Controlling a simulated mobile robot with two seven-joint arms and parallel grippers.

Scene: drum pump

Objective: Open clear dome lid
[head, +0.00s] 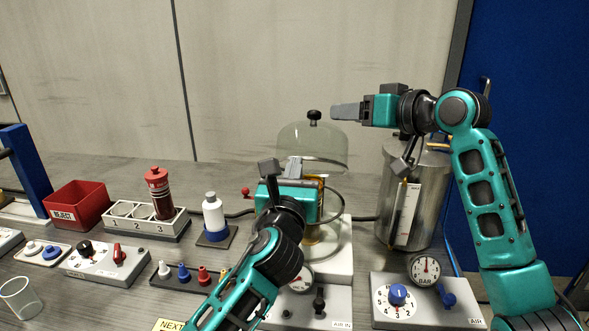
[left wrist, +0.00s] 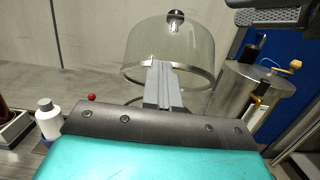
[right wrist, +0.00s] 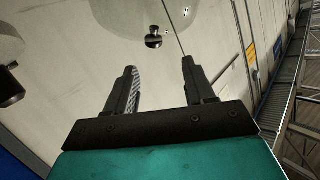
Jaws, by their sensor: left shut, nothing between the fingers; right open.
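The clear dome lid (head: 325,142) with a black knob (head: 314,116) stands in the middle of the head view, its rim above a white base (head: 338,262). My left gripper hides part of the rim and what lies under it. The left gripper (head: 280,168) is shut and empty, in front of the dome's lower left edge. In the left wrist view its fingers (left wrist: 160,68) overlap the metal-edged rim; contact is unclear. My right gripper (head: 334,112) is open, just right of the knob. In the right wrist view the knob (right wrist: 153,38) shows beyond the gap between its fingers (right wrist: 158,68).
A steel drum (head: 425,210) stands right of the dome, with a gauge and dial panel (head: 425,312) in front. Left are a white bottle (head: 214,217), a numbered rack (head: 130,228) with a dark red bottle (head: 159,192), a red reject bin (head: 77,205) and switch boxes (head: 105,262).

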